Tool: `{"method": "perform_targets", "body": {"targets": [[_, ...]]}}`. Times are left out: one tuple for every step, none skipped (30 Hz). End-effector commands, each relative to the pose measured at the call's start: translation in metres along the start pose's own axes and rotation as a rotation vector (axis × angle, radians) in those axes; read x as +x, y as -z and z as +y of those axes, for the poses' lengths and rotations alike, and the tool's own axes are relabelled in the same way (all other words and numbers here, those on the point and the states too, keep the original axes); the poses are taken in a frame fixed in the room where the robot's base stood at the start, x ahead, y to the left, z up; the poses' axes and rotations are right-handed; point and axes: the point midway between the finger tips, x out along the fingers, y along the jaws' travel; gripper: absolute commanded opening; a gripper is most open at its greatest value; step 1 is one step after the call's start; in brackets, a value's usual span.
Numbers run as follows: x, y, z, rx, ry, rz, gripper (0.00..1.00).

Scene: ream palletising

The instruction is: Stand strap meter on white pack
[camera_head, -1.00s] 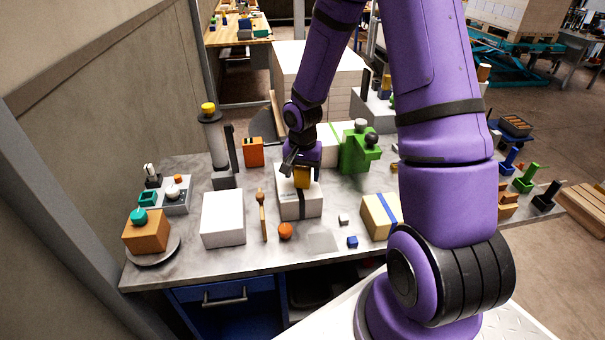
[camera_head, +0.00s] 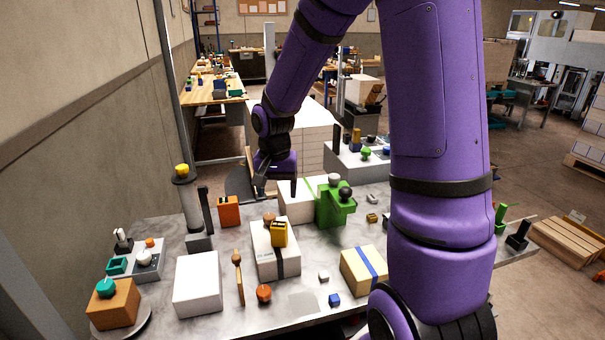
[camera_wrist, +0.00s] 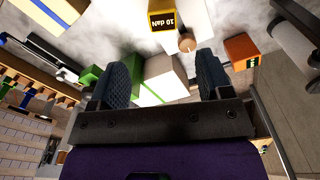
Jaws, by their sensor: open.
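The strap meter is a small yellow block (camera_head: 279,234) with a dark "10 daN" face, also visible in the wrist view (camera_wrist: 163,20). It stands upright on a white pack with a black strap (camera_head: 264,262), beside a brown knob (camera_head: 269,219). A plain white pack (camera_head: 197,284) lies to the left, with nothing on it. Another white pack with a green band (camera_head: 295,205) lies behind. My gripper (camera_head: 278,187) is open and empty, raised above and behind the meter, clear of it. Both fingers (camera_wrist: 163,78) show apart in the wrist view.
A green stand (camera_head: 335,208) is right of the meter. An orange box (camera_head: 229,211) and a grey post with a yellow top (camera_head: 190,210) are to the left.

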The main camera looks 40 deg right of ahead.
Motion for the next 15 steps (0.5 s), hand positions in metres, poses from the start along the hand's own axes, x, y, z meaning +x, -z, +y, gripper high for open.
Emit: {"method": "perform_targets", "body": {"targets": [[-0.015, -0.006, 0.001, -0.027, 0.003, 0.026, 0.72], [-0.024, -0.01, 0.002, -0.047, 0.003, 0.039, 0.72], [-0.036, -0.017, 0.004, -0.075, 0.004, 0.056, 0.72], [-0.045, -0.021, 0.006, -0.095, 0.005, 0.07, 0.72], [-0.053, -0.026, 0.008, -0.115, 0.006, 0.083, 0.72], [-0.064, -0.033, 0.01, -0.143, 0.009, 0.099, 0.72], [-0.072, -0.038, 0.013, -0.162, 0.011, 0.111, 0.72], [-0.08, -0.044, 0.014, -0.182, 0.013, 0.123, 0.72], [-0.09, -0.051, 0.018, -0.208, 0.017, 0.14, 0.72], [-0.098, -0.057, 0.02, -0.229, 0.02, 0.152, 0.72], [-0.105, -0.062, 0.022, -0.249, 0.023, 0.163, 0.72], [-0.114, -0.07, 0.026, -0.275, 0.028, 0.179, 0.72], [-0.121, -0.076, 0.029, -0.295, 0.032, 0.19, 0.72], [-0.127, -0.082, 0.032, -0.314, 0.037, 0.201, 0.72], [-0.136, -0.09, 0.036, -0.34, 0.043, 0.216, 0.72]]}}
